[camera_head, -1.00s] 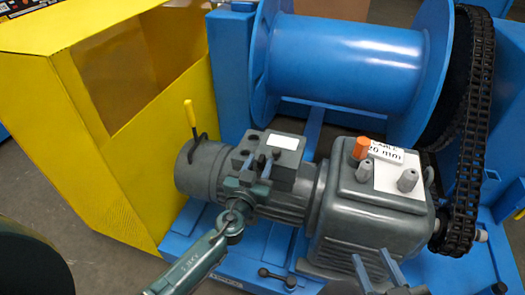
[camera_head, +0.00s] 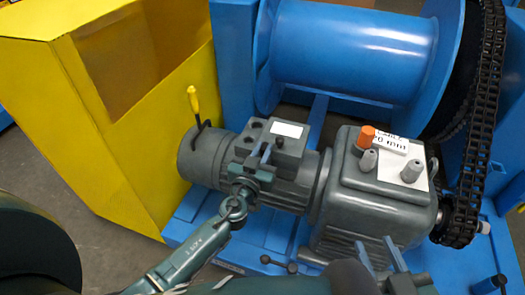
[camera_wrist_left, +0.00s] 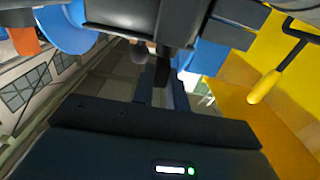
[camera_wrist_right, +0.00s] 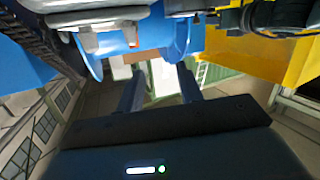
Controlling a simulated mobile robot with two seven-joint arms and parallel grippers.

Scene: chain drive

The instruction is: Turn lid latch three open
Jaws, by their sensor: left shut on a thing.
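The dark grey terminal box (camera_head: 281,145), with a white label on its lid, sits on top of the grey motor (camera_head: 206,160). Small dark latches show at the lid's left edge; I cannot read their numbers. My left gripper (camera_head: 265,154) is at the box's front side, its fingers close together. In the left wrist view the left fingers (camera_wrist_left: 163,92) are around a small dark latch piece (camera_wrist_left: 163,66) under the box. The fingers hide most of it, so its angle is unclear. My right gripper (camera_head: 392,258) is in front of the gearbox; its fingers (camera_wrist_right: 160,90) are apart and empty.
The grey gearbox (camera_head: 372,205) carries an orange cap and grey plugs. A yellow-handled lever (camera_head: 193,101) stands on the motor's left end. The blue drum (camera_head: 350,45) and black chain (camera_head: 472,130) are behind and right. A yellow guard (camera_head: 120,130) stands left.

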